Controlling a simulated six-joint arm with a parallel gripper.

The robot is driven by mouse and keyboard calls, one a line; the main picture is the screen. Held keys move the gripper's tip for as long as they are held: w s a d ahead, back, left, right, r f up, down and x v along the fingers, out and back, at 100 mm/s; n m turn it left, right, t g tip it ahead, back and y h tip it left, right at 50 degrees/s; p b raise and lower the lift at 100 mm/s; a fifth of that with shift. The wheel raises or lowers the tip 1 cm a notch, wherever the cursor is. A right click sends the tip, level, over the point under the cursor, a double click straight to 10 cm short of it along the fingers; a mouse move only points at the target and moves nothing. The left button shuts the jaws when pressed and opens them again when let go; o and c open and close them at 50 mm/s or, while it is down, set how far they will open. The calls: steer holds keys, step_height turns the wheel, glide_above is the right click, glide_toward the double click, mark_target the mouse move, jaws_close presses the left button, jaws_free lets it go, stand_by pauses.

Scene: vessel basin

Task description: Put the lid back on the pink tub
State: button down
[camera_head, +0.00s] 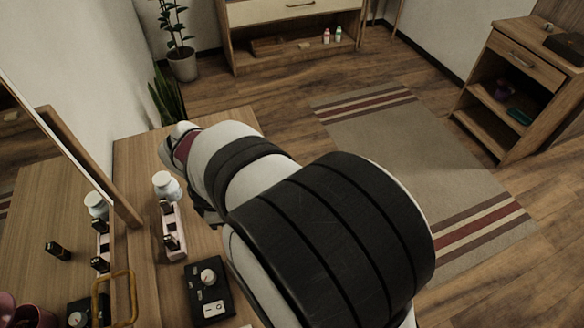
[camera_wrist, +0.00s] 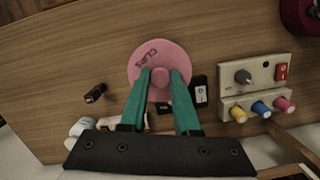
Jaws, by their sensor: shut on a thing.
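In the wrist view a round pink lid (camera_wrist: 140,65) with dark lettering and a small central knob (camera_wrist: 160,77) lies across the fingertips. My gripper (camera_wrist: 160,73) has its two green fingers shut on the knob. I cannot tell whether the lid hangs in the air or rests on something beneath it. A dark magenta round thing (camera_wrist: 302,14) is cut off at the top right corner; I cannot tell whether it is the pink tub. In the head view my arm hides the gripper and the lid.
In the wrist view a panel with a knob and red switch (camera_wrist: 255,78) stands at right, with coloured knobs below. A small black cylinder (camera_wrist: 95,93) lies left. In the head view a white jar (camera_head: 167,186), a pink holder (camera_head: 174,246) and a black switch box (camera_head: 207,285) stand near the mirror.

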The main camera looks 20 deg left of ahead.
steer(key=shift+f, duration=3)
steer(key=shift+f, duration=0.15)
steer(key=c, duration=0.6)
jaws_free()
steer(key=shift+o, duration=0.4)
steer(key=o, duration=0.4)
steer(key=shift+o, duration=0.2)
